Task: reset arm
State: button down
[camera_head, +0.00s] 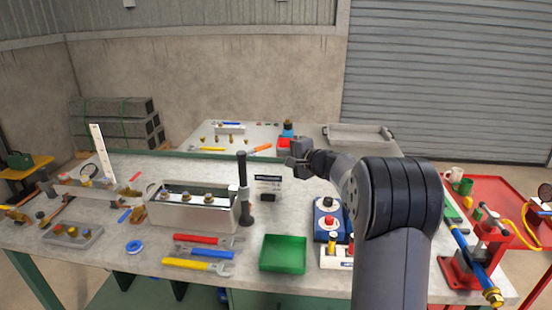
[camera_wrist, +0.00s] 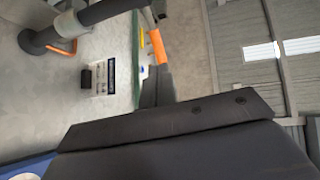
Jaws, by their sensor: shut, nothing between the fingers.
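My gripper (camera_head: 292,160) is held up over the workbench (camera_head: 120,261) in the head view, with my arm reaching in from the lower right. It is shut and empty, above and right of a black post on a round base (camera_head: 244,190). In the wrist view my gripper's dark fingers (camera_wrist: 165,85) lie across the middle. The post (camera_wrist: 60,38) shows there at the upper left, apart from the fingers. A small placard (camera_wrist: 104,76) stands beyond the fingers, and it also shows on the bench in the head view (camera_head: 268,183).
A metal tank (camera_head: 190,218) stands left of the post. A green tray (camera_head: 283,254), wrenches (camera_head: 205,253) and a blue box (camera_head: 328,218) lie at the front. A red press (camera_head: 480,252) stands at the right. A second table (camera_head: 230,140) is behind.

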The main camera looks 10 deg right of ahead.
aim_at(264, 148)
jog(key=b+v, duration=0.1)
jog(key=v, duration=0.5)
jog(key=shift+s, duration=0.3)
jog(key=shift+d, duration=0.1)
jog(key=p+x, duration=0.4)
jog(key=x, duration=0.9)
jog(key=shift+w+d, duration=0.1)
